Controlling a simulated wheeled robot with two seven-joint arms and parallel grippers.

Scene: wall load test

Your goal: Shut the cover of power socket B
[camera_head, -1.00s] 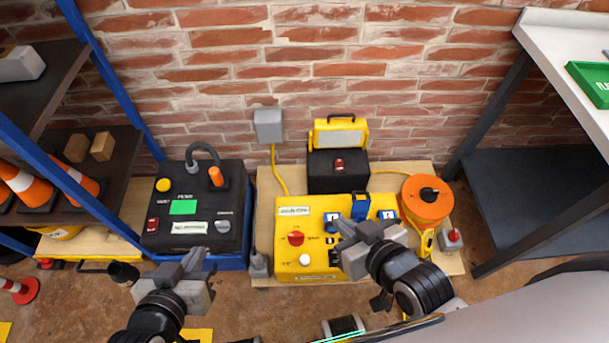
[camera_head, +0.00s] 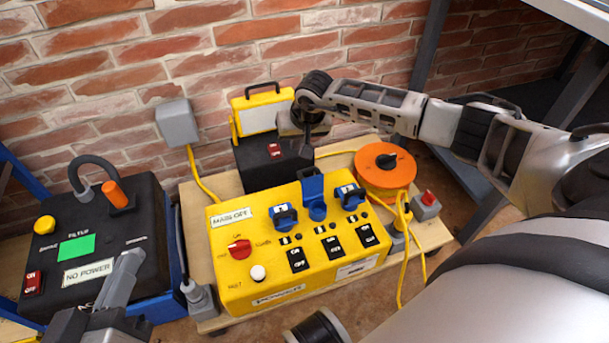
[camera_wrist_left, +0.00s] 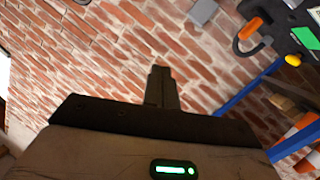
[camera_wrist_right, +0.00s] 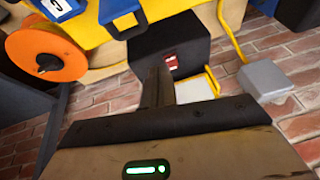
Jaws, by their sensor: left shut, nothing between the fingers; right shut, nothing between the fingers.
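The yellow power box (camera_head: 225,275) has three blue sockets along its back edge. The middle socket's blue cover (camera_head: 313,186) stands up, open; I take it as socket B, though no letter is readable. The left cover (camera_head: 285,217) and right cover (camera_head: 350,197) are down. In the right wrist view, part of the raised cover (camera_wrist_right: 118,10) shows at the top. My right gripper (camera_head: 308,143) is shut and empty, above the black box behind the raised cover, apart from it. My left gripper (camera_head: 128,268) is shut and empty, over the black filter unit at left.
The black box (camera_head: 262,172) with a red switch and a yellow lamp (camera_head: 262,110) stand behind the power box. An orange cable reel (camera_head: 385,178) is at right. The filter unit (camera_head: 140,225) stands at left. A grey wall box (camera_head: 177,122) hangs on the brick wall.

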